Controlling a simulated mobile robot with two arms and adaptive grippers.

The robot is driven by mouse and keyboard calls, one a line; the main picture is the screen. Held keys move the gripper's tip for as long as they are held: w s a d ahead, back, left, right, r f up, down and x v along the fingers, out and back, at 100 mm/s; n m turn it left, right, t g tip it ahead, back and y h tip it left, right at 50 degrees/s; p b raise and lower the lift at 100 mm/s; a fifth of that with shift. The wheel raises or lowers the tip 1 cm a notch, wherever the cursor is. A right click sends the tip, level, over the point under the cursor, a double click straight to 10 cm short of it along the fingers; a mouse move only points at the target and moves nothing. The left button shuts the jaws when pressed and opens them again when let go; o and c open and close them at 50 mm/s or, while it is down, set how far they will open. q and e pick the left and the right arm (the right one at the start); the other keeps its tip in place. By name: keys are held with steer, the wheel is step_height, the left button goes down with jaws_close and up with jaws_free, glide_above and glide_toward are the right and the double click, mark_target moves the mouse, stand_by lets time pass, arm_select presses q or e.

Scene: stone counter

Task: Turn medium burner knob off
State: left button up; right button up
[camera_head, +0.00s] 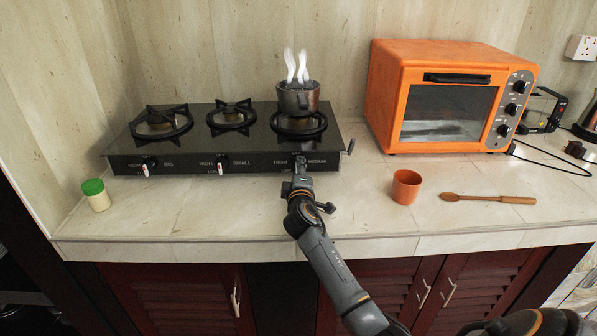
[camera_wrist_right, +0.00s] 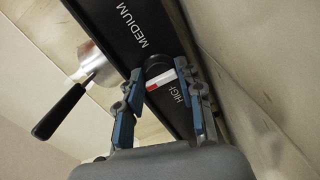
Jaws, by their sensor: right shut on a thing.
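The medium burner knob (camera_wrist_right: 158,72) is a dark round knob with a white bar and a red mark, on the black front panel between the words MEDIUM and HIGH. My right gripper (camera_wrist_right: 160,88) is shut on it, with one finger on each side. In the head view the right gripper (camera_head: 299,176) is at the stove's front panel and hides most of the knob. The medium burner (camera_head: 299,124) is at the stove's right end, with a steaming metal pot (camera_head: 298,101) on it. My left gripper is not in view.
The big knob (camera_head: 148,166) and small knob (camera_head: 222,164) are left of my gripper. A green-lidded jar (camera_head: 96,195) stands at left. An orange oven (camera_head: 445,97), orange cup (camera_head: 406,187) and wooden spoon (camera_head: 487,198) are at right. Counter in front is mostly clear.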

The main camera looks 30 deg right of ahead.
steer(key=shift+r, duration=0.2)
steer(key=o, duration=1.1)
steer(key=shift+f, duration=0.1)
steer(key=shift+s, duration=0.1)
steer(key=shift+s+a, duration=0.2)
steer(key=v, duration=1.1)
steer(key=shift+s+a, duration=0.15)
